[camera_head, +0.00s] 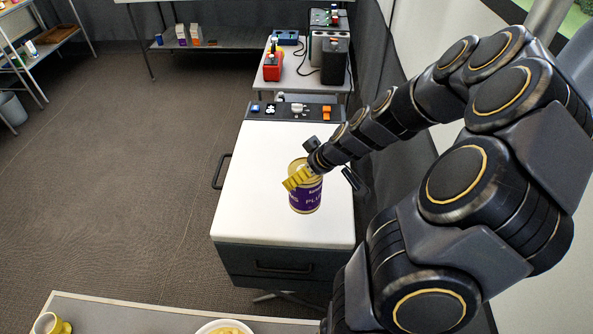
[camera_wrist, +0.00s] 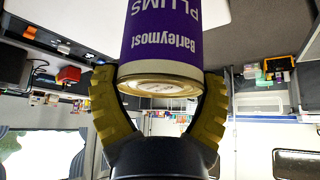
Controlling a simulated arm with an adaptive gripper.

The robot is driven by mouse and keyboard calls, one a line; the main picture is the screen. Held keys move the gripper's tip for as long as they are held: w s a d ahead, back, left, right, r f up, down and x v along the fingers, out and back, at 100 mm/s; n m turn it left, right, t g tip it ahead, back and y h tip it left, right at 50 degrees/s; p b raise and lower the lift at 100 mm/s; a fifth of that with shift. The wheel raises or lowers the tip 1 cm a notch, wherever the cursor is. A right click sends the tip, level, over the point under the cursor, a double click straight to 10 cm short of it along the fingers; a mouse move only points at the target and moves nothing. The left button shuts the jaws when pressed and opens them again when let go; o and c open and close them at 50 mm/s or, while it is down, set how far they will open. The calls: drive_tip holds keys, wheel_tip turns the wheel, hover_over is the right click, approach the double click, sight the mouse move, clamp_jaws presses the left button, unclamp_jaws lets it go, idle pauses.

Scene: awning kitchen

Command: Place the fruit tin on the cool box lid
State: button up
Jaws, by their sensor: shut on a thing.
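The fruit tin (camera_head: 306,197) is a purple and cream can with "PLUMS" on its label, upright over the white cool box lid (camera_head: 255,205). My gripper (camera_head: 297,178) comes in from the upper right, with yellow fingers at the tin's upper part. In the wrist view, the two fingers (camera_wrist: 160,95) close around the metal end of the tin (camera_wrist: 160,45), whose label reads upside down. The tin's base is at or very near the lid; I cannot tell whether it touches.
A dark strip with small items (camera_head: 297,110) lies behind the lid. A table with a red box (camera_head: 272,67) and a dark appliance (camera_head: 334,62) stands farther back. A yellow mug (camera_head: 52,324) and a bowl (camera_head: 224,328) are at the front. The lid's left and front parts are clear.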

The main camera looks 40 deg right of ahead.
drive_tip(key=w+d+f, duration=0.1)
drive_tip(key=w+d, duration=0.1)
drive_tip(key=w, duration=0.1)
drive_tip(key=w+d+f, duration=0.1)
drive_tip(key=shift+w+d+f, duration=0.15)
drive_tip(key=shift+w+f, duration=0.15)
drive_tip(key=shift+f, duration=0.05)
drive_tip(key=w+d+f, duration=0.2)
drive_tip(key=w+f, duration=0.1)
drive_tip(key=f, duration=0.5)
drive_tip(key=shift+w+d+f, duration=0.25)
drive_tip(key=shift+w+d, duration=0.05)
drive_tip(key=shift+d, duration=0.05)
drive_tip(key=shift+f, duration=0.15)
drive_tip(key=o, duration=1)
